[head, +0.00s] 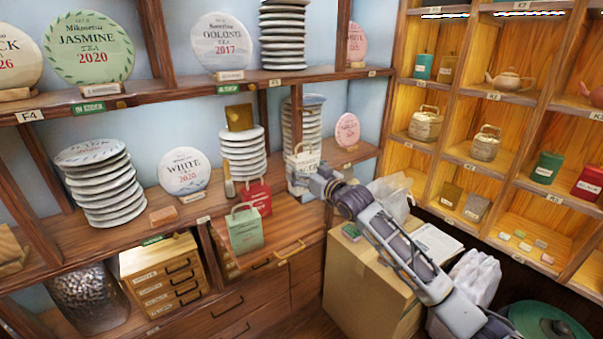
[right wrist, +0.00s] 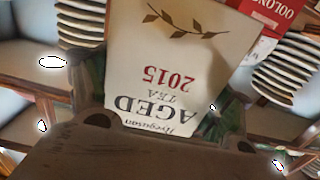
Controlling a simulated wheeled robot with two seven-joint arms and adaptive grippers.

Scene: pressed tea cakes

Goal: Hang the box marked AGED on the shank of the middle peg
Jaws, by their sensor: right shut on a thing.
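The cream AGED box (right wrist: 150,50) fills the middle of the right wrist view, its lettering upside down there, with a leaf sprig and 2015. In the head view it is the pale box with a handle (head: 302,164), in front of a plate stack. My right gripper (head: 316,186) is shut on it; its fingers (right wrist: 155,105) sit at both sides of the box. The box is up at shelf height, right of the red bag-shaped box (head: 257,196) and green one (head: 244,230). I cannot make out the middle peg. My left gripper is not in view.
Plate stacks (head: 97,182) and a round WHITE tea cake (head: 183,171) stand on the left shelf. A small drawer chest (head: 160,275) is below. A large cardboard box (head: 365,285) stands under my right arm. Cubby shelves (head: 440,95) line the right wall.

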